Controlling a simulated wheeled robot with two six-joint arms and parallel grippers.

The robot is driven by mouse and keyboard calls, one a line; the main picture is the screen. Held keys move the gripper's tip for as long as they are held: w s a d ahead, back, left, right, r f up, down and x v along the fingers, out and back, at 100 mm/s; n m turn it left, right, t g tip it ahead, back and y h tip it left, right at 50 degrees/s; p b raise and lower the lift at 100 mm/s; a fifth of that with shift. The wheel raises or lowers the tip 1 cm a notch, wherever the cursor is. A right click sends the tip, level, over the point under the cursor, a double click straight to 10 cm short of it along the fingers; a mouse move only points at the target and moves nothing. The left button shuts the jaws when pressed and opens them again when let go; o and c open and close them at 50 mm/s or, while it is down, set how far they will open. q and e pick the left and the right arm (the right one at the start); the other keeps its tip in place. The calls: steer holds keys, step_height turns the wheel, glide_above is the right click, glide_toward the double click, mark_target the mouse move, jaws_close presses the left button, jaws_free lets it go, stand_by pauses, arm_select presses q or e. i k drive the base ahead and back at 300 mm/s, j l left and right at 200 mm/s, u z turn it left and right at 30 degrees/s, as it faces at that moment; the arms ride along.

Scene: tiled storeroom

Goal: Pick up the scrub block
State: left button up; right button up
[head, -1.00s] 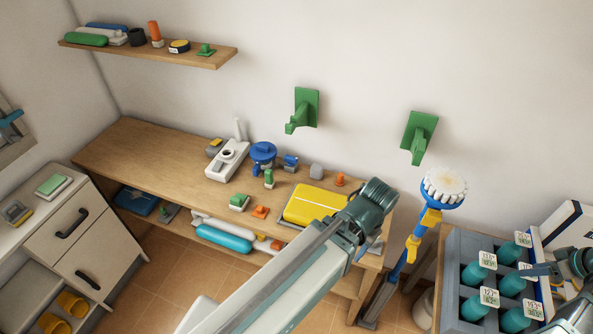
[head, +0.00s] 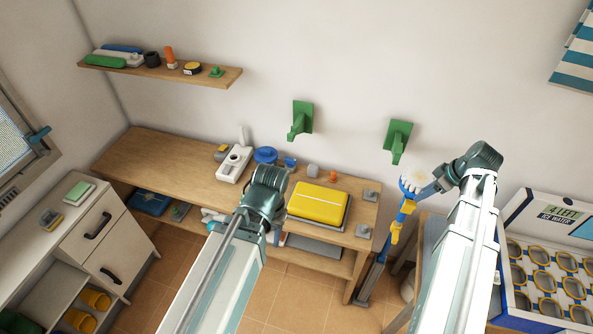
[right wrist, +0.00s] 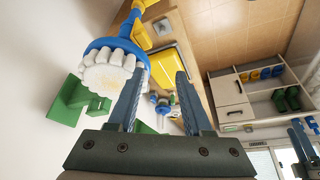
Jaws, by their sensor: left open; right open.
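No object is plainly identifiable as the scrub block. A pale block with a green top (head: 79,191) on the white cabinet at the left resembles one. My left gripper (head: 276,226) hangs over the wooden bench, left of the yellow case (head: 319,203); its fingers are mostly hidden by its wrist. My right gripper (head: 427,186) is at the white-bristled head of a blue and yellow long-handled brush (head: 396,232). In the right wrist view its fingers (right wrist: 160,88) are apart with nothing between them. The bristle head (right wrist: 108,76) is beside the left finger; contact cannot be told.
The wooden bench (head: 150,160) is clear at its left end. Small items stand near a white device (head: 234,163). Green hooks (head: 301,121) (head: 397,140) jut from the wall. A wall shelf (head: 215,80) holds several items. A white ice-water box (head: 520,225) stands at the right.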

mark_target(313, 169)
steer(key=i+l+u, duration=0.1)
steer(key=i+u, duration=0.15)
steer(key=u, duration=0.15)
steer(key=i+l+u, duration=0.6)
steer(key=k+l, duration=0.1)
